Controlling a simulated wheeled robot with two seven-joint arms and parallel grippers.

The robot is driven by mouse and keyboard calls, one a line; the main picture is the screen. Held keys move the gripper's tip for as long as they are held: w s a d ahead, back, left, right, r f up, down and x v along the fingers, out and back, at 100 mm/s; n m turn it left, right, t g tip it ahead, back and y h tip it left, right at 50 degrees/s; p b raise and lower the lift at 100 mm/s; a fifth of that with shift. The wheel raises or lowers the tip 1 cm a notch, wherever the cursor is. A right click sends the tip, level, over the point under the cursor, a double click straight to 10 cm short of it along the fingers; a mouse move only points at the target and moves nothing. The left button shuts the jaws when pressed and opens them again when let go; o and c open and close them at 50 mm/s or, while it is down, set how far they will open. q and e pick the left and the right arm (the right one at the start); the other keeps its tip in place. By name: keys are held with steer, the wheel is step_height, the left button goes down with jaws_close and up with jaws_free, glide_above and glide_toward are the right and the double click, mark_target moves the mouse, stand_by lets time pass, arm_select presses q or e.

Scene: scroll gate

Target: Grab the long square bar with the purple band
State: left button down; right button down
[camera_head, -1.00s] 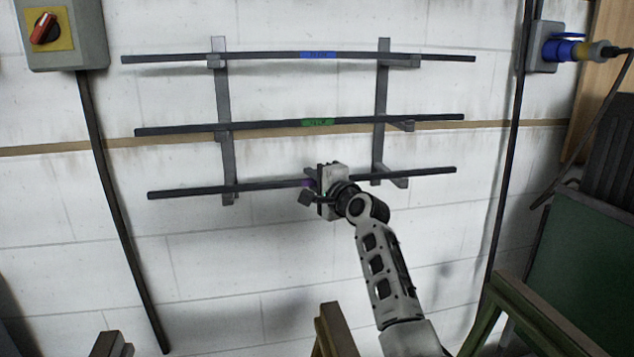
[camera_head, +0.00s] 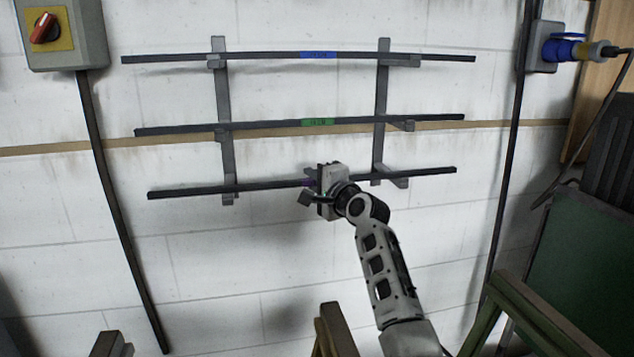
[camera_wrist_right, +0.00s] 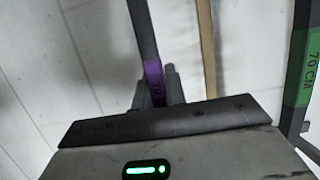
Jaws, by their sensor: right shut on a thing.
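The long square bar with the purple band (camera_head: 240,188) is the lowest of three dark bars on the wall rack. It lies across the rack's lowest arms. My right gripper (camera_head: 315,183) is at the bar's middle and shut on it at the purple band, most of which it hides in the head view. In the right wrist view the purple band (camera_wrist_right: 153,78) shows between the two fingers of my right gripper (camera_wrist_right: 158,85). My left gripper is not in view.
Above are a bar with a green band (camera_head: 270,125) and a bar with a blue band (camera_head: 270,56). The rack has two uprights (camera_head: 224,110) on a white block wall. A switch box (camera_head: 62,35) is upper left, a blue plug (camera_head: 562,49) upper right. Wooden frame parts (camera_head: 335,330) stand in front.

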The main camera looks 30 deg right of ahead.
steer(key=shift+r, duration=0.25)
